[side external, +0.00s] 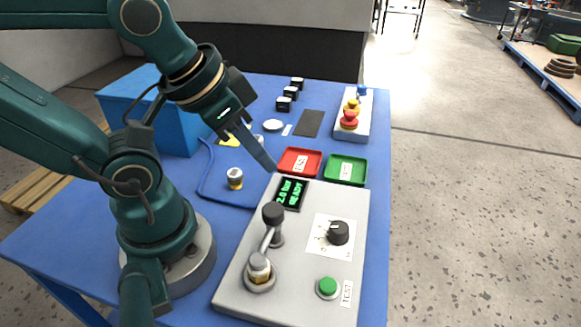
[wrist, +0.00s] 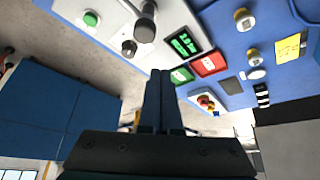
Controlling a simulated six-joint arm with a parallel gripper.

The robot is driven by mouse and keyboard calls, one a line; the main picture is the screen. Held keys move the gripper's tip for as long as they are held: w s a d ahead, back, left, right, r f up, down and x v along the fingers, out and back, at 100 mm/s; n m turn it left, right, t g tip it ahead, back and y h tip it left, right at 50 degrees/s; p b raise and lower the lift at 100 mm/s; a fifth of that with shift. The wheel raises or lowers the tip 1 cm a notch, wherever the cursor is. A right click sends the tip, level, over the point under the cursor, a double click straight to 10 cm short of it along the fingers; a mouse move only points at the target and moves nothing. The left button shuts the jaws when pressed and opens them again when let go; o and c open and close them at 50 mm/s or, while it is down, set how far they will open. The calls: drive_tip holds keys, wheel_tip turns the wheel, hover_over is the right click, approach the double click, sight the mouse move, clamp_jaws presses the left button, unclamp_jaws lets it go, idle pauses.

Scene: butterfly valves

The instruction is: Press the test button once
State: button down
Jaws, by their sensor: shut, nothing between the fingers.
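The green test button (side external: 327,286) sits at the front right of the grey test panel (side external: 240,290), beside a label reading TEST. It also shows at the upper left of the wrist view (wrist: 91,18). My gripper (side external: 270,166) is shut and empty. It hangs above the far end of the panel near the display, well apart from the button. In the wrist view its fingers (wrist: 160,75) lie together. The display (side external: 290,194) is lit green and seems to read "2.0 bar READY".
The panel also carries a black-knobbed lever (side external: 273,213), a valve (side external: 259,268) in a seat and a dark rotary knob (side external: 338,232). Beyond it lie a red tray (side external: 299,162), a green tray (side external: 346,169) and a box with red and yellow buttons (side external: 350,119). A loose valve (side external: 235,178) stands left.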

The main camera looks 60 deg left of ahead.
drive_tip(key=w+a+r+m+t+y, duration=0.2)
drive_tip(key=w+a+r+m+t, duration=0.2)
drive_tip(key=w+r+m+t, duration=0.35)
drive_tip(key=w+d+r+m+t+h, duration=0.3)
drive_tip(key=w+d+r+m+h, duration=0.3)
drive_tip(key=m, duration=0.8)
drive_tip(key=s+d+f+m+g+h, duration=0.2)
drive_tip(key=d+f+m+g+h, duration=0.2)
drive_tip(key=d+m+g+h, duration=0.8)
drive_tip(key=s+a+f+m+g+y, duration=0.1)
drive_tip(key=s+f+m+g+y, duration=0.3)
drive_tip(key=s+f+m, duration=0.5)
drive_tip(key=shift+a+f+m+g+y, duration=0.15)
drive_tip(key=shift+f+m+g+y, duration=0.2)
drive_tip(key=shift+f+m+y, duration=0.95)
